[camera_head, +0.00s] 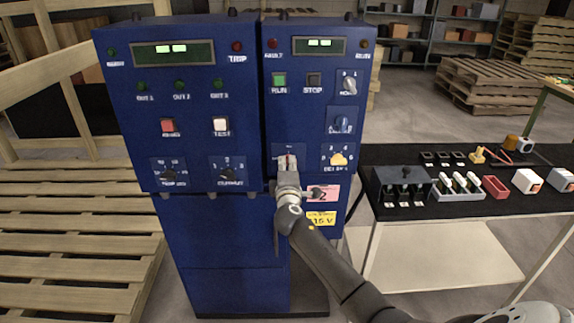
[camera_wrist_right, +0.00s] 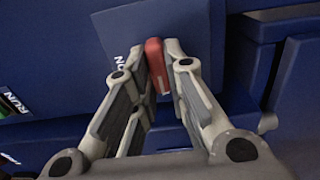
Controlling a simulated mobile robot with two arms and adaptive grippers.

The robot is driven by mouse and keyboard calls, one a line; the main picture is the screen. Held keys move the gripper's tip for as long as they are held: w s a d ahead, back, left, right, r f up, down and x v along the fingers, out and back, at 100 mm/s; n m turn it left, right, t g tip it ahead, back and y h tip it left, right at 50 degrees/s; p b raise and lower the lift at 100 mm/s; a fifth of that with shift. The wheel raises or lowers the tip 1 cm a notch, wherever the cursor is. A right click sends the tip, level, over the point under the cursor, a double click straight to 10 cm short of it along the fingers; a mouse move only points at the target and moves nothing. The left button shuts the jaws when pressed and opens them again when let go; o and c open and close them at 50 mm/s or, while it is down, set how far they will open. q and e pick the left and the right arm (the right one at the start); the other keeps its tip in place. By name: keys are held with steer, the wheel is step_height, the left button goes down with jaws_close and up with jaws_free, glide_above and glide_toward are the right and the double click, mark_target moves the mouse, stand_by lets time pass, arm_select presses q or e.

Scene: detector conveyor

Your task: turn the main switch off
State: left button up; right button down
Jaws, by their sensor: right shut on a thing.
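The main switch has a red handle (camera_wrist_right: 154,52) on a small blue plate (camera_wrist_right: 118,37) in the right wrist view. The plate carries partly hidden lettering ending in "ON". My right gripper (camera_head: 288,168) is at the front of the right blue cabinet (camera_head: 306,108), at the left of its lower row of controls. In the right wrist view its two fingers (camera_wrist_right: 163,75) are shut around the red handle, one on each side. The fingers hide most of the switch in the head view. My left gripper is in neither view.
A left blue cabinet (camera_head: 190,98) stands against the right one. Knobs (camera_head: 343,122) and a yellow knob (camera_head: 339,158) are right of my gripper. A black-topped table (camera_head: 450,213) with small parts stands at the right. Wooden pallets (camera_head: 70,240) are at the left.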

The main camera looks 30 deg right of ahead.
steer(key=shift+d+r, duration=0.1)
steer(key=shift+r, duration=0.1)
steer(key=c, duration=1.5)
jaws_free()
steer(key=shift+o, duration=0.2)
steer(key=shift+f, duration=0.15)
steer(key=shift+f, duration=0.1)
steer(key=v, duration=1.2)
steer(key=shift+d, duration=0.1)
